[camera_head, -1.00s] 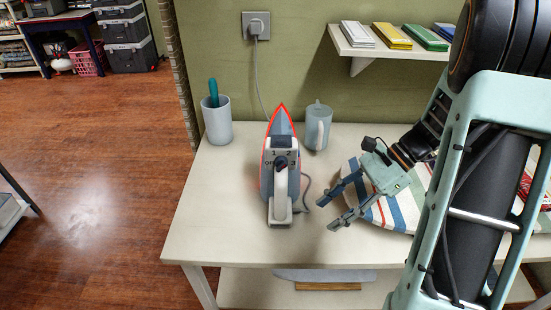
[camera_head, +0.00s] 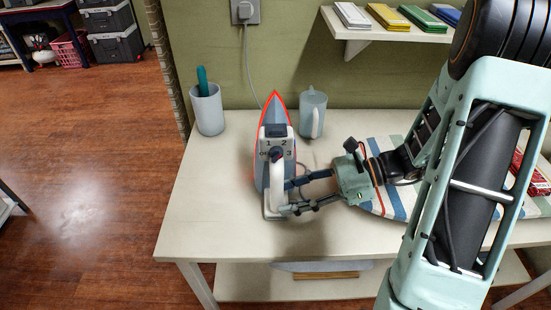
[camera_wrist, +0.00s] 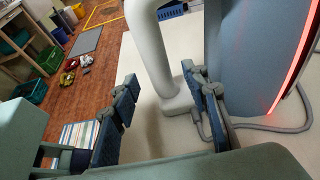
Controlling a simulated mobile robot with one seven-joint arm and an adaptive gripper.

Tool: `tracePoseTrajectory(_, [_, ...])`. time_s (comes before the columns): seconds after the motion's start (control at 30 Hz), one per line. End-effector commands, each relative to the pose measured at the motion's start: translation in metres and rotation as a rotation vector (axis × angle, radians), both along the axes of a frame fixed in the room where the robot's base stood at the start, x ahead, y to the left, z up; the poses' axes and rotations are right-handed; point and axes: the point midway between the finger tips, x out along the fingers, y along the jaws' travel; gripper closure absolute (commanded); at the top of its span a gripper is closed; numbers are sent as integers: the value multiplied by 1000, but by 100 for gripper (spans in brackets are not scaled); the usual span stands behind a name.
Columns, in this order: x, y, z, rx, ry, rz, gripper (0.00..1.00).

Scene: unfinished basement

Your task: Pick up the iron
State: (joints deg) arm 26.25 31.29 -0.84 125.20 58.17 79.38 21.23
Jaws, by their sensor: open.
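The iron (camera_head: 277,172) stands upright on its heel on the white table, tip up, with a grey body, a light handle, a dial and a glowing red edge. My gripper (camera_head: 288,196) is open and reaches in from the right, its fingertips close to the lower handle. In the wrist view the handle (camera_wrist: 152,50) shows in the gap between the fingers of my gripper (camera_wrist: 162,93), with the iron's grey body beyond the right finger. I cannot tell whether a finger touches the iron. The cord runs out behind the right finger.
A cup with a teal-handled thing (camera_head: 208,110) and a light blue mug (camera_head: 313,112) stand behind the iron. A striped ironing board (camera_head: 380,205) lies on the table (camera_head: 215,225) at the right. The table left of the iron is clear. A shelf (camera_head: 385,32) hangs above.

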Motion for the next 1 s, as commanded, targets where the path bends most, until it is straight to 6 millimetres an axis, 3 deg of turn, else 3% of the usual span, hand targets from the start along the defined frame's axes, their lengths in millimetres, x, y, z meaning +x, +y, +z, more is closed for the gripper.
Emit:
tracePoseTrajectory(0.2, [1, 28, -12, 0, 2, 2, 58])
tracePoseTrajectory(0.5, [1, 32, -13, 0, 1, 0, 59])
tracePoseTrajectory(0.87, [2, 32, -13, 0, 0, 0, 99])
tracePoseTrajectory(1.0, [2, 32, -13, -1, 0, 0, 100])
